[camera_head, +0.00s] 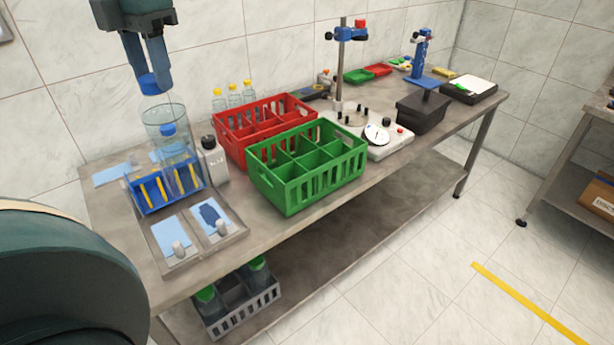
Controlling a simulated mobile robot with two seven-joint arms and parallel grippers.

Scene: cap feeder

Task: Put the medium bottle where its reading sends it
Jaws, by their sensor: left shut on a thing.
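A red crate (232,140) and a green crate (290,205), both divided into compartments, stand to the right; the visible compartments look empty. A white device with a round dial (376,135) stands further right; its reading is too small to tell. My right gripper is not in view.
Several yellow-capped bottles (233,95) stand behind the red crate. A tray with blue cards (175,235) lies at the front. A black box (422,115) and a stand (341,65) are further right. A grey crate (240,315) is below.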

